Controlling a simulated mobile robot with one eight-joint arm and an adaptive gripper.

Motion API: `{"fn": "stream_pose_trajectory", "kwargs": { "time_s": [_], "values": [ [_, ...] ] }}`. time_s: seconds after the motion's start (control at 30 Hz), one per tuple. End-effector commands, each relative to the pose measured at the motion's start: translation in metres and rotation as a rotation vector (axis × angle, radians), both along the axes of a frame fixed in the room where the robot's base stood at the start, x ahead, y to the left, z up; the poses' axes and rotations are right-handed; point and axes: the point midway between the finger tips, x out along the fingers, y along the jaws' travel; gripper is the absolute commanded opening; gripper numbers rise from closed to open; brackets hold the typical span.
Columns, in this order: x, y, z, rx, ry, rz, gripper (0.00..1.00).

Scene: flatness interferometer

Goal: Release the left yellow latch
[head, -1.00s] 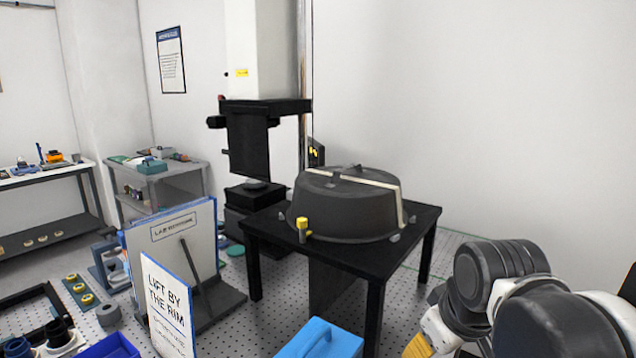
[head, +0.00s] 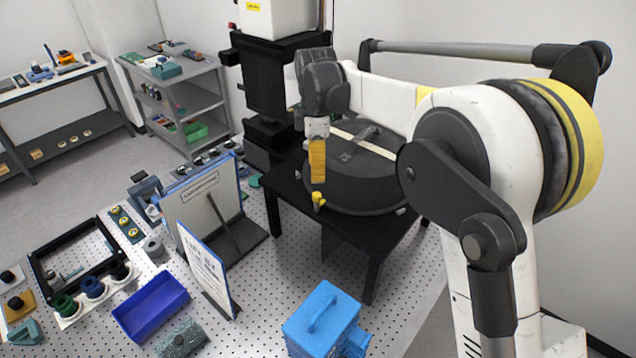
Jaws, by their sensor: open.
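The left yellow latch (head: 318,199) is a small yellow post at the front left side of a round dark grey housing (head: 372,190) on a black table (head: 292,190). My gripper (head: 317,178), with a yellow part, points down just above the latch. A small gap seems to show between them in the head view. Its fingers are seen edge-on, and it holds nothing that I can see. My arm hides part of the housing's top and its right side.
A white sign panel (head: 205,268) and a board (head: 212,203) stand left of the table. A blue case (head: 322,318) stands in front. A blue bin (head: 150,305) and a black frame (head: 75,265) lie at the left. A black column machine (head: 268,85) rises behind the table.

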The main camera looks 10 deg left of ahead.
Motion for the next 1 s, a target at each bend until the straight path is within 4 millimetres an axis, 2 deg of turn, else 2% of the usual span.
{"fn": "stream_pose_trajectory", "kwargs": {
  "time_s": [0.2, 0.4, 0.6, 0.87, 0.97, 1.0],
  "values": [
    [0.000, -0.001, -0.043, 0.000, -0.001, -0.003, 0.45],
    [0.000, -0.001, -0.077, 0.001, -0.002, -0.004, 0.45],
    [0.000, -0.001, -0.093, 0.001, -0.002, -0.004, 0.45],
    [0.000, -0.001, -0.094, 0.001, -0.002, -0.004, 0.45],
    [0.000, -0.001, -0.094, 0.001, -0.002, -0.004, 0.19],
    [0.000, -0.001, -0.094, 0.001, -0.002, -0.004, 0.07]
  ]
}}
